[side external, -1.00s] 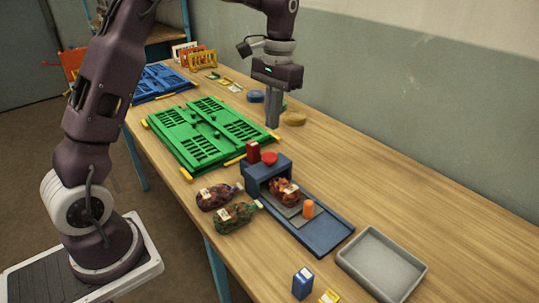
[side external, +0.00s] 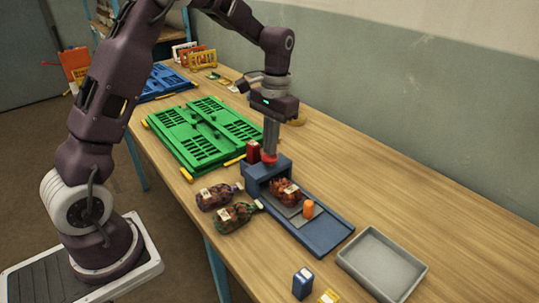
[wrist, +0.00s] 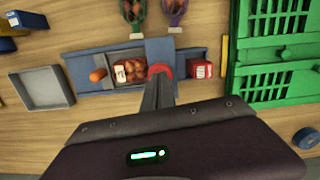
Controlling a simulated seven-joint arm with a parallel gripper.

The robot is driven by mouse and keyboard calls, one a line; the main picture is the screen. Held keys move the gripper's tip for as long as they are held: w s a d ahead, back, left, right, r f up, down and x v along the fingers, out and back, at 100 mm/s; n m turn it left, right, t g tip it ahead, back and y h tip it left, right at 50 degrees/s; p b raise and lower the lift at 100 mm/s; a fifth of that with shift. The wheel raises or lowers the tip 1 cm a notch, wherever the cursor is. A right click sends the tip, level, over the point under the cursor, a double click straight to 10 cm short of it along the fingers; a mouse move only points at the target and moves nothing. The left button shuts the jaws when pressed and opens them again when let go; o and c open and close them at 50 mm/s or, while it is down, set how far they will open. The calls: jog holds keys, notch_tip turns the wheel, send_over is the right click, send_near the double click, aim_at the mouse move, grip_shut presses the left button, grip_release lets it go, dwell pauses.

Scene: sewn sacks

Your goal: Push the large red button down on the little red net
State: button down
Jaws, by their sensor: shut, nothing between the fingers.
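The large red button (side external: 269,159) sits on top of the blue housing (side external: 256,177) of the sewing station; it also shows in the wrist view (wrist: 161,68). My gripper (side external: 270,153) is shut and empty, pointing straight down with its fingertips at the button. In the wrist view the fingertips (wrist: 159,78) overlap the button's near edge. I cannot tell whether they touch it or whether it is pressed down. The little red net (side external: 285,191) lies on the blue tray just outside the housing's opening, with a white label; it also shows in the wrist view (wrist: 130,72).
An orange cylinder (side external: 308,209) stands on the tray beside the net. A red box (side external: 253,151) stands close behind the button. Two filled nets (side external: 235,217) lie left of the station. A grey bin (side external: 382,264) is at the front right, and green panels (side external: 205,134) lie behind.

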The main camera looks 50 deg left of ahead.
jog(key=shift+f, duration=0.1)
notch_tip(320, 180, down, 2)
jog(key=shift+w+a+r, duration=0.1)
jog(key=shift+w+r, duration=0.2)
jog(key=shift+w, duration=0.45)
jog(key=shift+w+r, duration=0.25)
jog(key=shift+w, duration=0.5)
notch_tip(320, 180, up, 7)
jog(key=shift+w, duration=0.35)
jog(key=shift+s+r, duration=0.1)
